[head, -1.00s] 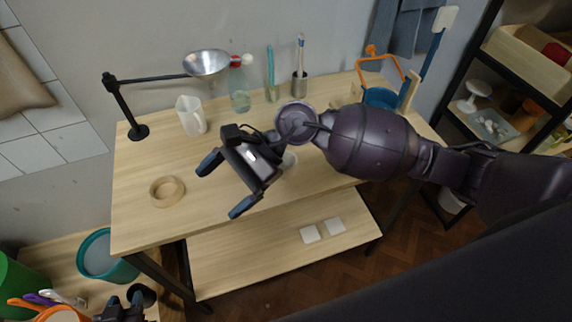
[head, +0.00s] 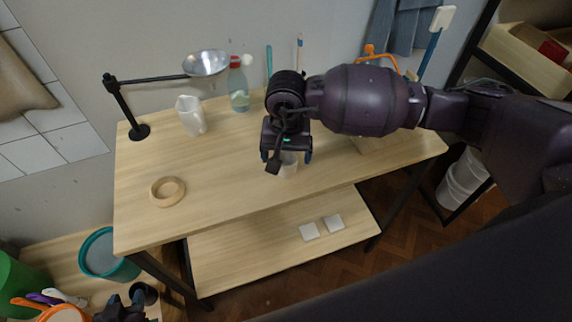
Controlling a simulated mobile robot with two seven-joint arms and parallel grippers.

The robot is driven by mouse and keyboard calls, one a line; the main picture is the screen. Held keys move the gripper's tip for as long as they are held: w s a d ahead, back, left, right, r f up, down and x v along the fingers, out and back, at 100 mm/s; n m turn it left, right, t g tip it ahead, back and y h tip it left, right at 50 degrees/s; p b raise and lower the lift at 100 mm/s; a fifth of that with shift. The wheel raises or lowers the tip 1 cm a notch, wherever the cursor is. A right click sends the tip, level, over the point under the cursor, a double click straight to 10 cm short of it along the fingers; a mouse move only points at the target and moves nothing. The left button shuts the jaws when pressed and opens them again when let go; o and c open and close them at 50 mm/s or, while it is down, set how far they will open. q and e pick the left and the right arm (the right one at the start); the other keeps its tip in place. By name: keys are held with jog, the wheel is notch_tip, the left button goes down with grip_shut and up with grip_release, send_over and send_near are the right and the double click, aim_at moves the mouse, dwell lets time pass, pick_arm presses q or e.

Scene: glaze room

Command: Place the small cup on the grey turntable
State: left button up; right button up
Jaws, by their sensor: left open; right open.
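My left gripper (head: 125,306) is low at the bottom left, away from the table top, and small in view. I cannot make out the grey turntable; my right arm covers part of the table's back right.
A round wooden ring or dish (head: 167,191), a white jug (head: 191,116), a clear bottle (head: 238,88) and a lamp (head: 139,131) stand on the table. A teal bucket (head: 98,255) is at lower left.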

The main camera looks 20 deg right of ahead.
aim_at(286, 165)
jog(key=shift+w+d+f+p, duration=0.1)
jog(key=shift+w+f+p, duration=0.15)
jog(key=shift+f, duration=1.2)
jog(key=shift+w+f+p, duration=0.15)
jog(key=shift+f+p, duration=0.05)
jog(key=shift+f, duration=1.25)
jog(key=c, duration=1.2)
jog(key=shift+o, duration=0.2)
jog(key=shift+r, duration=0.15)
